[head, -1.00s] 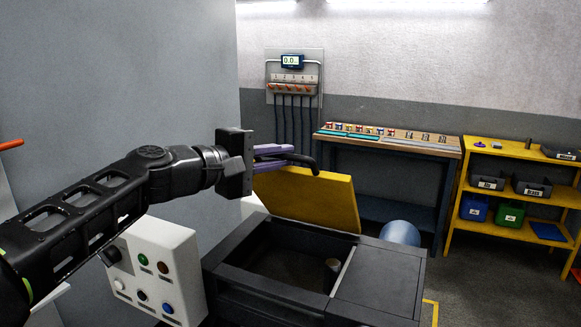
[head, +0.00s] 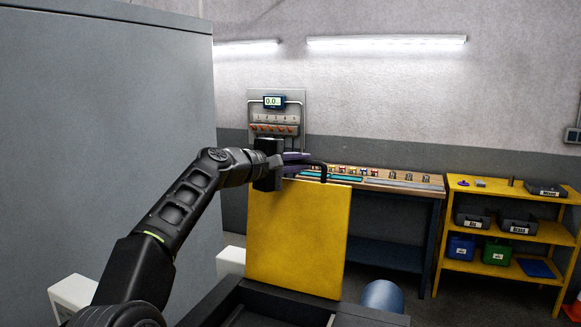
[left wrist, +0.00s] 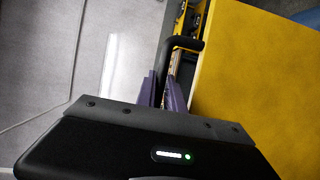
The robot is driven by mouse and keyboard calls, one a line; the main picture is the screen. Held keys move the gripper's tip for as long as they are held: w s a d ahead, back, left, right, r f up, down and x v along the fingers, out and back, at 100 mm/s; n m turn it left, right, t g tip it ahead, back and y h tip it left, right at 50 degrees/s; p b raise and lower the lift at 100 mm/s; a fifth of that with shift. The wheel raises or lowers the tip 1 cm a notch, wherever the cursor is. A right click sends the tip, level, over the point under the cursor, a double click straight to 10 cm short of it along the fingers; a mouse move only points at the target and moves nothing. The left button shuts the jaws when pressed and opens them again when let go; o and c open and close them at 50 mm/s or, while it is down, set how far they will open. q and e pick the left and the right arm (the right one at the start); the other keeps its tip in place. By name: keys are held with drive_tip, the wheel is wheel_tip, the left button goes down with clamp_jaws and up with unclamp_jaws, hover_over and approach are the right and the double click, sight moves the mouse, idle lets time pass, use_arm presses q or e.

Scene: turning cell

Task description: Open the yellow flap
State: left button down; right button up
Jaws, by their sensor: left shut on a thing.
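The yellow flap (head: 297,238) stands nearly upright at the back of a dark box (head: 270,310), whose top edge shows at the bottom of the head view. A black bar handle (head: 324,172) is on the flap's upper edge. My left gripper (head: 303,164) is at that edge, with its purple fingers shut on the handle. In the left wrist view, the handle (left wrist: 185,43) runs between the fingers (left wrist: 164,90), and the flap (left wrist: 250,75) fills the right side. The inside of the box is mostly out of view. My right gripper is not in view.
A workbench (head: 400,184) with small parts stands behind the flap to the right. A yellow shelf (head: 500,194) with bins is farther right. A blue cylinder (head: 384,296) lies right of the flap. A large grey panel (head: 100,130) is at left.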

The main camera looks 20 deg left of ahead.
sight(286, 179)
use_arm(q)
drive_tip(key=shift+w+d+f, duration=0.1)
drive_tip(key=shift+w+f, duration=0.15)
drive_tip(key=shift+w, duration=0.55)
drive_tip(key=shift+w+f, duration=0.3)
drive_tip(key=shift+w, duration=0.45)
drive_tip(key=shift+w+d+f, duration=0.1)
drive_tip(key=shift+w+f, duration=0.15)
drive_tip(key=shift+w, duration=0.55)
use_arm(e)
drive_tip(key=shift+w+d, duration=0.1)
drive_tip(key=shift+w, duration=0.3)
use_arm(q)
drive_tip(key=c, duration=1.5)
unclamp_jaws()
drive_tip(key=shift+o, duration=0.2)
drive_tip(key=shift+r, duration=0.1)
